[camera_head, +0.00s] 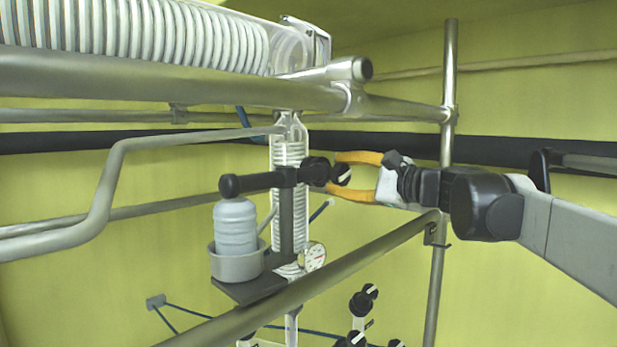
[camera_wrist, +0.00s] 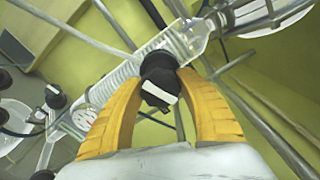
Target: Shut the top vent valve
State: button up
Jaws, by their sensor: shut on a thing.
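The top vent valve's black knob (camera_head: 342,174) sticks out to the right from the upper glass column (camera_head: 290,155). My gripper (camera_head: 335,173) reaches in from the right, with one yellow finger above the knob and one below. In the wrist view the knob (camera_wrist: 160,92) sits between the ends of both yellow fingers (camera_wrist: 165,78), white stripe facing the camera. The gripper is shut on the knob. The fingers hide part of its sides.
A thick metal rail (camera_head: 180,90) crosses above the column, and another rail (camera_head: 350,270) runs diagonally below my gripper. An upright post (camera_head: 447,100) stands behind my wrist. A pressure gauge (camera_head: 314,256), a white bottle (camera_head: 235,228) and more black knobs (camera_head: 360,303) are lower down.

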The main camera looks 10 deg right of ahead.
jog(key=shift+m, duration=1.5)
jog(key=o, duration=1.2)
jog(key=v, duration=1.2)
